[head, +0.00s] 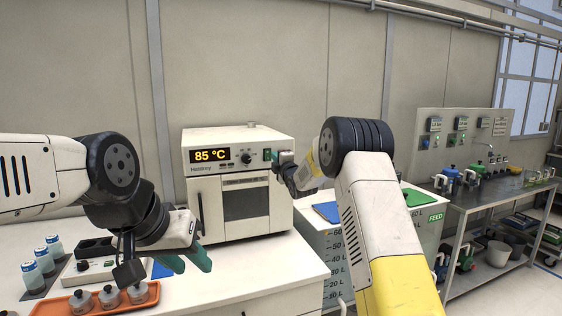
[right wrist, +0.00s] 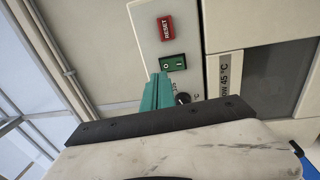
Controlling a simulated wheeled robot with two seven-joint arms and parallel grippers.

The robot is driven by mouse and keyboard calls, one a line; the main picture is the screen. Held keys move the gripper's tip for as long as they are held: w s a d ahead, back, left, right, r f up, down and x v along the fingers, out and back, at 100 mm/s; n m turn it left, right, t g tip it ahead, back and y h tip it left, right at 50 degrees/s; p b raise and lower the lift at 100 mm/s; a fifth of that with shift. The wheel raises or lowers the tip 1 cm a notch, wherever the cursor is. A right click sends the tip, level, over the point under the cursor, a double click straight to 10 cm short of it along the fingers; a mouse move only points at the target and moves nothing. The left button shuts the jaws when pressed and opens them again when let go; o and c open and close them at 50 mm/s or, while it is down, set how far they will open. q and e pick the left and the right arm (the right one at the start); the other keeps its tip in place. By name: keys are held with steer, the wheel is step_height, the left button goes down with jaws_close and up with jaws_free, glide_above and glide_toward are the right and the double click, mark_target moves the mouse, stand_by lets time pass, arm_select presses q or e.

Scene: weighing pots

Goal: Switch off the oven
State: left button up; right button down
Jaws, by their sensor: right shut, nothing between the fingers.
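The oven (head: 238,185) is a white box on the bench with a lit display (head: 210,156) reading 85 °C. Its green power switch (head: 267,154) is at the right of the front panel. The switch also shows in the right wrist view (right wrist: 172,63), looking green. My right gripper (head: 279,157) is shut and empty, its teal fingertips (right wrist: 162,78) right beside the switch; I cannot tell whether they touch it. My left gripper (head: 187,261) is open and empty, low in front of the oven above the bench.
A red RESET button (right wrist: 165,28) and a dark knob (right wrist: 183,98) flank the switch. An orange tray (head: 145,301) with lidded pots, blue-capped jars (head: 40,262) and a small device (head: 92,270) stand on the left bench. A FEED tank (head: 332,240) stands right of the oven.

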steer(key=s+d+r, duration=0.1)
steer(key=s+d, duration=0.1)
steer(key=s, duration=0.5)
steer(key=shift+s+d, duration=0.2)
steer(key=shift+s, duration=0.1)
